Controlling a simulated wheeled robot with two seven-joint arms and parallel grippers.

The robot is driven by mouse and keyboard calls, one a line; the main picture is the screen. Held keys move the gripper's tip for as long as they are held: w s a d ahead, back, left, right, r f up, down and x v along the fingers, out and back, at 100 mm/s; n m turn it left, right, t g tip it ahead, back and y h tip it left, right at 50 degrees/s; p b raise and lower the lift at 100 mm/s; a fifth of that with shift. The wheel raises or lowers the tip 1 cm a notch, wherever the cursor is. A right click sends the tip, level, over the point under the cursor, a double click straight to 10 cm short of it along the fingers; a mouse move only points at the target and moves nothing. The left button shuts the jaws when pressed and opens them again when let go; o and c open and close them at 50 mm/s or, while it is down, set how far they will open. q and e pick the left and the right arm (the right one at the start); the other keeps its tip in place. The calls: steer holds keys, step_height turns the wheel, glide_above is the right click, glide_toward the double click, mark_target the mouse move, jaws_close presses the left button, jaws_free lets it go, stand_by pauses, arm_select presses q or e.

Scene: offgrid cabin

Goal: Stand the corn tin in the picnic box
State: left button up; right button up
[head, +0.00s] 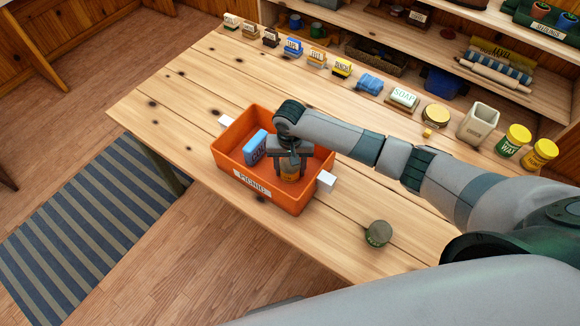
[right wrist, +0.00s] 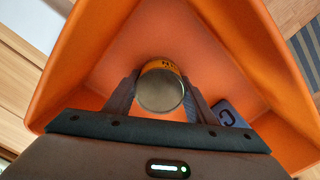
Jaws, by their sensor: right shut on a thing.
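The picnic box (head: 228,168) is an open orange box with a "PICNIC" label and white end handles, on the wooden table. My right gripper (head: 290,166) reaches down inside it, shut on the corn tin (head: 290,174). The tin has a yellow-orange label and a bare metal end, which shows between the fingers in the right wrist view (right wrist: 160,90). The tin looks upright; whether it touches the box floor I cannot tell. My left gripper is not in view.
A blue packet (head: 256,146) stands in the box, left of the tin. A dark green round tin (head: 378,234) lies near the table's front edge. Small labelled goods, a soap box (head: 404,98), a cream canister (head: 478,123) and yellow-lidded jars (head: 514,140) line the back. The table's left end is clear.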

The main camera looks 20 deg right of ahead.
steer(key=shift+f, duration=0.1)
steer(key=o, duration=1.2)
step_height(320, 180, up, 12)
steer(key=b, duration=0.2)
steer(key=shift+r+b, duration=0.2)
steer(key=shift+b, duration=0.1)
steer(key=shift+f, duration=0.1)
